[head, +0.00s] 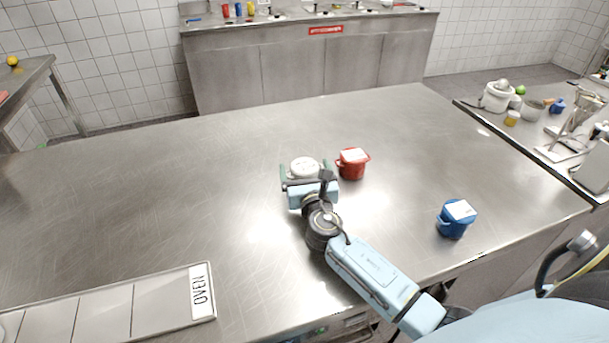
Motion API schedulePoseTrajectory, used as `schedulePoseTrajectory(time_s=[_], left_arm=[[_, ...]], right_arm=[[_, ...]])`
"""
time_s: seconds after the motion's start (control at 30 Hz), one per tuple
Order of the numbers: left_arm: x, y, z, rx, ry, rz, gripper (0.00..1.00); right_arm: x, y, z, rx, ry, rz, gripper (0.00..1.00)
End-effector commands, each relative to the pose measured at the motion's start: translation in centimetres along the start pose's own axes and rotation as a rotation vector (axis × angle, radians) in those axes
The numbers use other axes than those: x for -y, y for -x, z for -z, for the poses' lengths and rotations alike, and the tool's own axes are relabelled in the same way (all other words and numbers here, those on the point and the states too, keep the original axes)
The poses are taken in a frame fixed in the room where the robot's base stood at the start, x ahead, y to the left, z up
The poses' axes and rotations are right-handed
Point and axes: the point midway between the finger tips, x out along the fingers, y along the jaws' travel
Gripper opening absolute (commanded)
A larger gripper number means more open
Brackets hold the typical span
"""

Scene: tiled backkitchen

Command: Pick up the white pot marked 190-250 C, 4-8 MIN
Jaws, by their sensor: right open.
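The white pot (304,167) stands on the steel table, just beyond my right gripper (304,177). Only its top shows clearly; the gripper hides its lower front, and I cannot read any marking on it. My right gripper is open, with its green-tipped fingers at the left and right sides of the pot. I cannot tell whether they touch it. My left gripper is not in view.
A red pot (352,164) with a white top stands close to the right of the gripper. A blue pot (455,219) stands further right. A tray marked OVEN (202,291) lies at the front left. The left and back of the table (150,190) are clear.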

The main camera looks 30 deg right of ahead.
Motion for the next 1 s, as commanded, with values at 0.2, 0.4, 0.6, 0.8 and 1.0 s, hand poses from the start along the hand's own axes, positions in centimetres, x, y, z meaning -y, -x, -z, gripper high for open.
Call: schedulePoseTrajectory(time_s=[0.2, 0.4, 0.6, 0.8, 1.0], left_arm=[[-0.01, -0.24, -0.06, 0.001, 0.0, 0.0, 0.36], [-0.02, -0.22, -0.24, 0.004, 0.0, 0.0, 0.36], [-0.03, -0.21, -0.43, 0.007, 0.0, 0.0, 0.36], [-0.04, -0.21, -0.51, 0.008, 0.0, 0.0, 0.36], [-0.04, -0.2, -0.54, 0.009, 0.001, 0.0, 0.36]], right_arm=[[-0.02, -1.56, 0.1, -0.001, -0.001, -0.001, 0.9], [-0.02, -1.53, 0.07, -0.001, -0.001, -0.001, 0.88], [-0.02, -1.51, 0.07, -0.001, -0.001, -0.001, 0.61], [-0.02, -1.5, 0.07, -0.001, -0.001, 0.0, 0.35], [-0.03, -1.53, -0.06, 0.001, -0.001, -0.001, 0.33]])
